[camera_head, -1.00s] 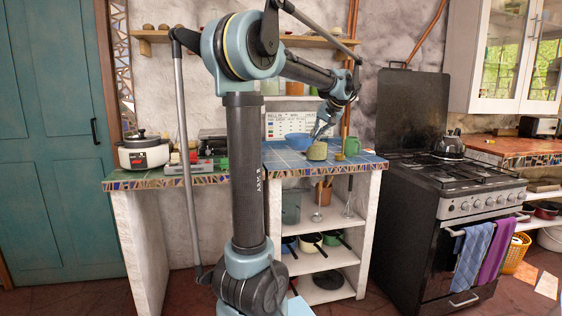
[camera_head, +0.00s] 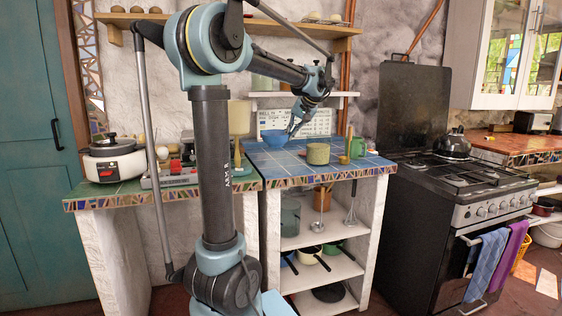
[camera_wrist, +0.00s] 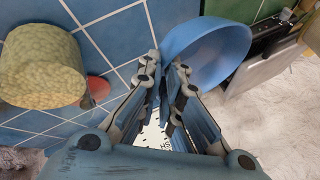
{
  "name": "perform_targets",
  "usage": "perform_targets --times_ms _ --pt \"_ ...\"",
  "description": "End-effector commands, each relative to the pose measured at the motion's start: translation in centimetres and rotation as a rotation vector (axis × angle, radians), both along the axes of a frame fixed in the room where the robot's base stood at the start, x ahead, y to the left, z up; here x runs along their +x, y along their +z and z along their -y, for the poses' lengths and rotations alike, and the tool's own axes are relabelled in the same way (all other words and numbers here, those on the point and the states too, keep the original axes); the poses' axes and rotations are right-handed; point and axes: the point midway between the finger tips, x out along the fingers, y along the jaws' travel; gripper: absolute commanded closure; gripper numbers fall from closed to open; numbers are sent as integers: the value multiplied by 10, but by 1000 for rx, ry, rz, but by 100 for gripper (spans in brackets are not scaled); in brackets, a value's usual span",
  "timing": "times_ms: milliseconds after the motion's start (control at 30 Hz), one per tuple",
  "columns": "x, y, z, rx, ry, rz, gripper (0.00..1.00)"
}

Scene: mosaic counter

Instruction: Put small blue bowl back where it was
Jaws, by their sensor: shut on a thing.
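The small blue bowl (camera_head: 274,138) is at the back of the blue-tiled counter. My gripper (camera_head: 292,132) reaches down to its right side. In the wrist view, the bowl (camera_wrist: 225,50) shows tilted, with its near rim between the fingertips of my gripper (camera_wrist: 163,68). My gripper is shut on that rim. I cannot tell whether the bowl touches the tiles.
A yellow-green pot (camera_head: 318,154) stands right of the bowl, with a green mug (camera_head: 356,148) beyond it. A white lettered board (camera_head: 308,122) is behind. A rice cooker (camera_head: 112,160) stands on the left counter. Blue tiles (camera_head: 285,170) in front are clear.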

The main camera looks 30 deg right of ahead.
Motion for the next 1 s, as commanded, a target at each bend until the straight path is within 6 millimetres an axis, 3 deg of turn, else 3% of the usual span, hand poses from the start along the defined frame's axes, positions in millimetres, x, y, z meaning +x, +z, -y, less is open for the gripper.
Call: perform_targets --times_ms 200,467,700,1000 --pt "-6 -35 7 0 -12 0 100" --pt "-7 -51 10 0 -16 0 100" --pt "-7 -82 10 0 -16 0 100" --pt "-7 -86 9 0 -15 0 100"
